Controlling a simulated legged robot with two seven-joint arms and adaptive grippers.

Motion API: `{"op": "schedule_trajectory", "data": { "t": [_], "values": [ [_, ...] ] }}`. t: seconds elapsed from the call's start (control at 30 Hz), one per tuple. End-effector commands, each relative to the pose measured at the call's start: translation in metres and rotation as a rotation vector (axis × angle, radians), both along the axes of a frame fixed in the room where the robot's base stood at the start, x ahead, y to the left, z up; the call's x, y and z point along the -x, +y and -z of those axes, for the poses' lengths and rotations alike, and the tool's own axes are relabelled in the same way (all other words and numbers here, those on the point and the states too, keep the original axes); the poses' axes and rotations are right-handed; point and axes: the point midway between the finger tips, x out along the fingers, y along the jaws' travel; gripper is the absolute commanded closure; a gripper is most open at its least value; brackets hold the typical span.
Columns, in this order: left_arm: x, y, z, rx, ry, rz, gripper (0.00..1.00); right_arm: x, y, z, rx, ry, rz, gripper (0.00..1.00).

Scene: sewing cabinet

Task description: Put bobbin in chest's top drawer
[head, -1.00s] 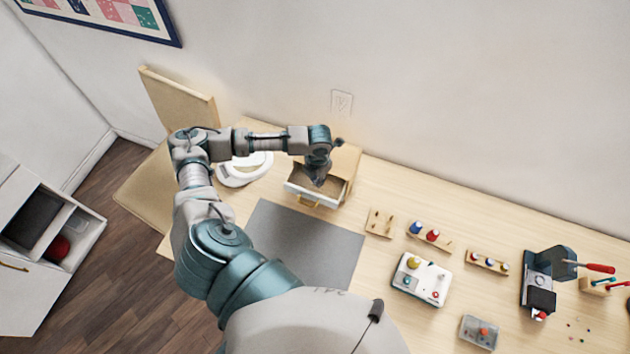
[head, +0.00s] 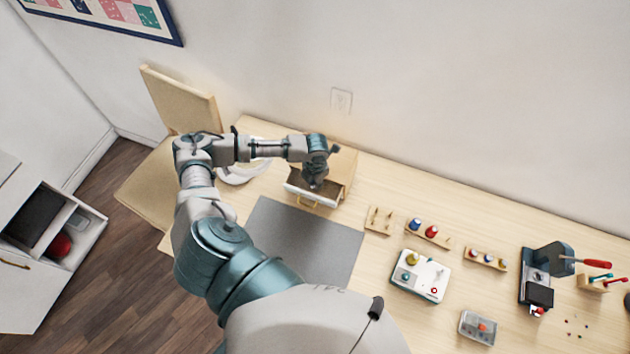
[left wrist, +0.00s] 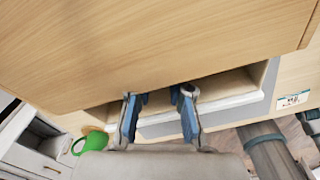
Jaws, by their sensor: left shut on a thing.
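The small wooden chest (head: 344,164) stands at the back of the table against the wall. Its top drawer (head: 298,194), with a white front and gold handle, is pulled open. My left gripper (head: 314,185) points down at the open drawer. In the left wrist view its blue-padded fingers (left wrist: 158,112) stand in front of the chest's wooden top (left wrist: 150,45) and the drawer's pale interior and white wall (left wrist: 225,113). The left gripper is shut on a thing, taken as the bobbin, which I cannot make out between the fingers. My right gripper is not in view.
A white ring-shaped object (head: 240,172) lies left of the chest, partly behind my arm. A grey mat (head: 305,245) lies in front. Thread racks (head: 428,232), a white box (head: 419,276) and a dark machine (head: 540,280) stand to the right. A green mug (left wrist: 92,142) shows in the wrist view.

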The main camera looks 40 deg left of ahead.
Motion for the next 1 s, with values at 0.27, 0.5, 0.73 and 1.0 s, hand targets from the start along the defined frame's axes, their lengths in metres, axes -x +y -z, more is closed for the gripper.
{"op": "schedule_trajectory", "data": {
  "t": [0.27,0.5,0.73,1.0],
  "values": [
    [0.003,-0.003,0.007,0.009,0.008,0.006,0.56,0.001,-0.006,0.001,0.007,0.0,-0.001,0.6],
    [0.005,-0.003,0.008,0.007,0.012,0.006,0.56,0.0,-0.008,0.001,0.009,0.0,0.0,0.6],
    [0.004,-0.001,-0.005,0.007,0.008,0.006,0.56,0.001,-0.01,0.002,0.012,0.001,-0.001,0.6],
    [0.001,-0.003,-0.069,0.007,-0.001,0.004,0.56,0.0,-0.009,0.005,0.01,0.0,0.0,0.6]
  ]
}}
